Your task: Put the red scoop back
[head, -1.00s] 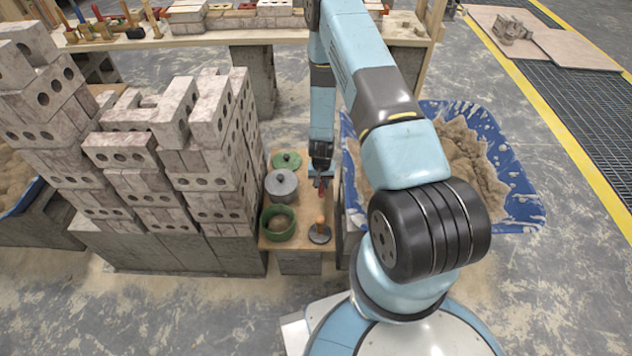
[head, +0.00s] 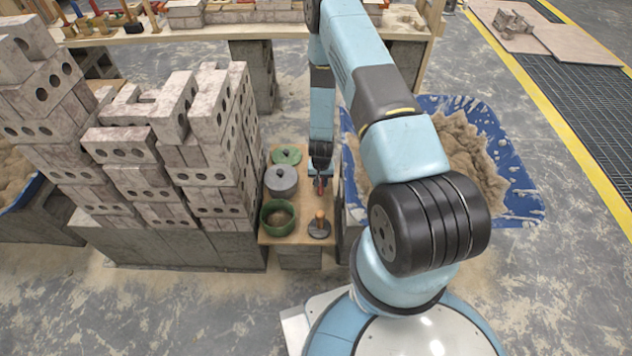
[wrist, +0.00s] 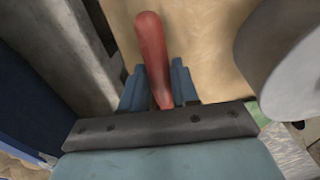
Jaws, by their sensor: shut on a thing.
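The red scoop (wrist: 152,58) shows in the wrist view as a red handle between the two blue fingers of my gripper (wrist: 158,90). The fingers are shut on it. Its scoop end is hidden. In the head view my gripper (head: 321,181) hangs low over the right side of a small wooden board, with a bit of red at its tip. I cannot tell whether the scoop touches the board.
The wooden board (head: 300,238) holds a grey lidded pot (head: 281,181), a green pot (head: 277,218), a green lid (head: 287,156) and an orange-handled tool (head: 320,224). Stacked bricks (head: 200,170) stand left. A blue tub of sand (head: 520,190) stands right.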

